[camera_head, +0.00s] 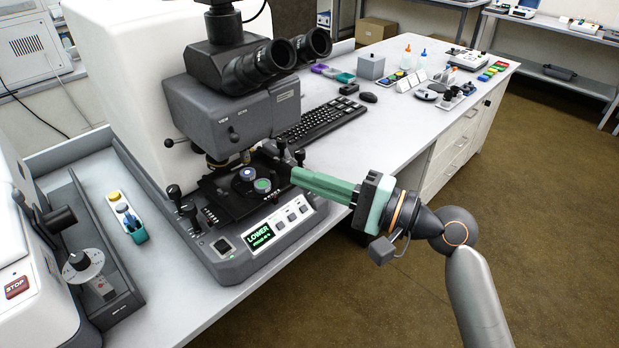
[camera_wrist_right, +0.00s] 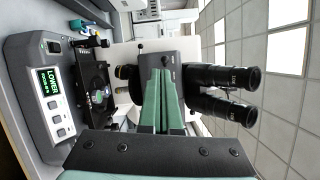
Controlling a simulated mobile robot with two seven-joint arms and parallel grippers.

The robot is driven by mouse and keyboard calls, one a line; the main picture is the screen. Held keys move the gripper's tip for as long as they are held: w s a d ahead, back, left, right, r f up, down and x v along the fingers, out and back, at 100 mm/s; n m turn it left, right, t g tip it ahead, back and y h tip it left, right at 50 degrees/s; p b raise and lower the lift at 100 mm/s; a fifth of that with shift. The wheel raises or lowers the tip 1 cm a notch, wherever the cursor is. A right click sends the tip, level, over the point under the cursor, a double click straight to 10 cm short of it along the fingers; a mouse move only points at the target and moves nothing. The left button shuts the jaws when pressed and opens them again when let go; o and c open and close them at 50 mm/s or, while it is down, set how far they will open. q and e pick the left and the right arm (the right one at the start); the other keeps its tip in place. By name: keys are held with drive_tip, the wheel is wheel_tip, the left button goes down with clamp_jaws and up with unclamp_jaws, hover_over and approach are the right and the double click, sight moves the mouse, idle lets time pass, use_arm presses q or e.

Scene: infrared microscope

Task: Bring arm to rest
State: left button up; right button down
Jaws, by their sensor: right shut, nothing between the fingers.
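My right gripper (camera_head: 296,174) reaches in from the right in the head view, with its long green fingers together beside the microscope stage. The fingers are shut and empty, and they also show in the right wrist view (camera_wrist_right: 165,80). The infrared microscope (camera_head: 232,105) is grey with black eyepieces. Its black stage (camera_head: 225,200) carries a round piece with a green centre (camera_head: 262,186). The display (camera_head: 260,235) on its base reads "LOWER". Whether the fingertips touch the microscope cannot be told. My left gripper does not show.
A black keyboard (camera_head: 318,122) and mouse (camera_head: 368,97) lie behind the arm. Small bottles, coloured blocks and a grey box (camera_head: 371,66) stand farther along the bench. A machine with a STOP label (camera_head: 17,286) is at the left. The floor (camera_head: 540,200) at right is clear.

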drive_tip(key=s+d+f+t+h, duration=0.15)
drive_tip(key=d+f+h, duration=0.25)
drive_tip(key=f, duration=0.7)
drive_tip(key=d+f+t+h, duration=0.2)
drive_tip(key=d+f+h, duration=0.2)
drive_tip(key=f, duration=0.7)
drive_tip(key=s+d+f+n+g+h, duration=0.1)
drive_tip(key=s+d+f+n+h, duration=0.2)
drive_tip(key=s+f, duration=0.5)
drive_tip(key=s+d+f+n+h, duration=0.3)
drive_tip(key=s+d+f+n, duration=0.3)
drive_tip(key=s+d+f, duration=0.1)
drive_tip(key=shift+s+f+g+h+p, duration=0.35)
drive_tip(key=shift+s+f+p, duration=0.1)
drive_tip(key=shift+s+f, duration=0.4)
drive_tip(key=c, duration=1.5)
unclamp_jaws()
